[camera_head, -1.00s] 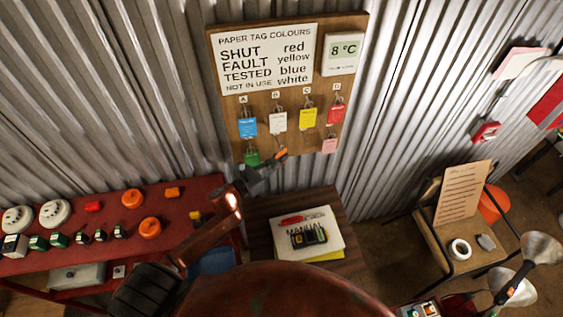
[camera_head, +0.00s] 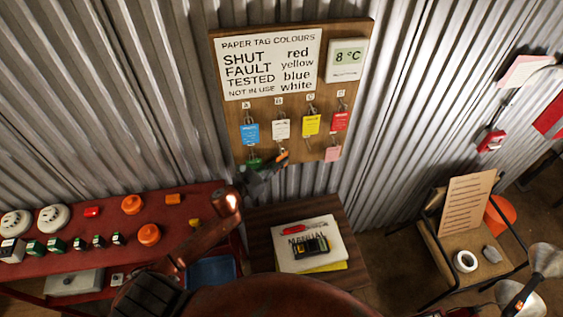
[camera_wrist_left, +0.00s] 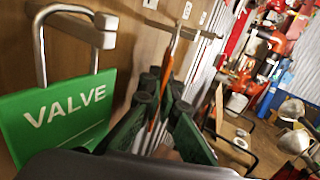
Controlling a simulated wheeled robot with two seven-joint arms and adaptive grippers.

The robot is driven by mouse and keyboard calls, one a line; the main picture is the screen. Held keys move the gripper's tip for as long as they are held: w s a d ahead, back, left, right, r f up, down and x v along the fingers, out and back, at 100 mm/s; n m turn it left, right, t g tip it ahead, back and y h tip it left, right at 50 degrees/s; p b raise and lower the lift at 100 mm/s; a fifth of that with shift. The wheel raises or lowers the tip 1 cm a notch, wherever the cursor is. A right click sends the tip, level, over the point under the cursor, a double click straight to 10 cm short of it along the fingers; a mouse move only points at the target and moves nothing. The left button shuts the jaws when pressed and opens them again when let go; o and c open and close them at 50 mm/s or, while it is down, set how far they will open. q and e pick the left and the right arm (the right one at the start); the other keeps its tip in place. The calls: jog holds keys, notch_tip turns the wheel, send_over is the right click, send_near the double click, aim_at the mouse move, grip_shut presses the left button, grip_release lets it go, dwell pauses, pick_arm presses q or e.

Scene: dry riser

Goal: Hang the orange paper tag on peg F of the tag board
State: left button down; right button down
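The tag board (camera_head: 228,112) hangs on the corrugated wall. Its upper pegs A to D hold a blue, a white, a yellow and a red tag. A green tag (camera_head: 254,163) hangs low on the left, and in the left wrist view it reads VALVE (camera_wrist_left: 60,118). My left gripper (camera_head: 274,164) is at the board's lower edge, just right of the green tag. It is shut on the orange paper tag (camera_head: 283,156), which shows edge-on between the fingers in the left wrist view (camera_wrist_left: 154,118). Peg F's letter is not readable. My right gripper is not in view.
A pink tag (camera_head: 333,154) hangs at the board's lower right. A small table (camera_head: 262,228) with a manual stands below. A red bench (camera_head: 180,205) with detectors and small boxes is at left. A chair (camera_head: 455,240) stands at right.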

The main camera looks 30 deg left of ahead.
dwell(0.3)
pick_arm(q)
jog(key=c, duration=2.1)
grip_release()
jog(key=shift+s+a, duration=0.1)
jog(key=shift+s+a+f, duration=0.1)
jog(key=shift+s+a, duration=0.05)
jog(key=shift+s, duration=0.15)
jog(key=v, duration=0.6)
jog(key=shift+s, duration=0.35)
